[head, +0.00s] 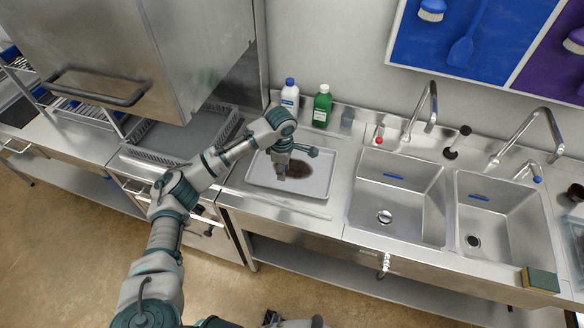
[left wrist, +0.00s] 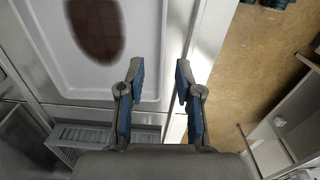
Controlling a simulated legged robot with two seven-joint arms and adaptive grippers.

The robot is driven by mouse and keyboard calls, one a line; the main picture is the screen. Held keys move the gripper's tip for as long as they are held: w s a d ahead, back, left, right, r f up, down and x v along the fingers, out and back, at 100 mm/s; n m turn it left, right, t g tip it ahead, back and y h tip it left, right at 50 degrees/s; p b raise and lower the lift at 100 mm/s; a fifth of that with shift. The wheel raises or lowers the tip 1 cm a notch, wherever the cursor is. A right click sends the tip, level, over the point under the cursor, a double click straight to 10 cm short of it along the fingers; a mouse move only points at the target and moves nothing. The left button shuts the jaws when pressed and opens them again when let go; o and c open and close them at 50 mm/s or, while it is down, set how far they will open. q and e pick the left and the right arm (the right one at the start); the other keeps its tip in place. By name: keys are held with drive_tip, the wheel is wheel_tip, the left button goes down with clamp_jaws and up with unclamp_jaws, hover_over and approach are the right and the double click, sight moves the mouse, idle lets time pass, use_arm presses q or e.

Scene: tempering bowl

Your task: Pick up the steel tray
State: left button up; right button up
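The steel tray (head: 315,188) is a shallow, pale rectangular tray with a dark brown patch inside. It lies on the steel counter left of the sinks. In the left wrist view the tray (left wrist: 60,75) fills the upper left, with its long rim running between my fingers. My left gripper (head: 281,176) is over the tray in the head view. In the left wrist view the left gripper (left wrist: 159,70) is open and empty, one finger over the tray side and one over the counter's edge side. Contact with the rim cannot be told. My right gripper does not show clearly.
A white bottle (head: 290,98) and a green bottle (head: 322,107) stand behind the tray. Two sinks (head: 398,215) with taps are to the right. A steel hood machine (head: 125,65) and a grey rack (head: 175,140) are to the left. A sponge (head: 541,280) lies at the front right.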

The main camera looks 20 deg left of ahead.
use_arm(q)
hover_over(285, 189)
drive_tip(key=f, duration=0.4)
drive_tip(key=shift+w+a, duration=0.15)
drive_tip(key=shift+w, duration=0.25)
drive_tip(key=shift+f, duration=0.7)
drive_tip(key=shift+s+d+f, duration=0.15)
drive_tip(key=shift+d+f, duration=0.05)
drive_tip(key=shift+f, duration=0.1)
drive_tip(key=f, duration=0.3)
drive_tip(key=shift+s+f, duration=0.2)
drive_tip(key=shift+f, duration=0.2)
drive_tip(key=shift+a+f, duration=0.1)
drive_tip(key=shift+f, duration=0.35)
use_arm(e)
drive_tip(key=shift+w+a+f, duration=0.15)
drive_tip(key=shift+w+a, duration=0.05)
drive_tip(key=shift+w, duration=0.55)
use_arm(q)
drive_tip(key=shift+c, duration=0.2)
clamp_jaws()
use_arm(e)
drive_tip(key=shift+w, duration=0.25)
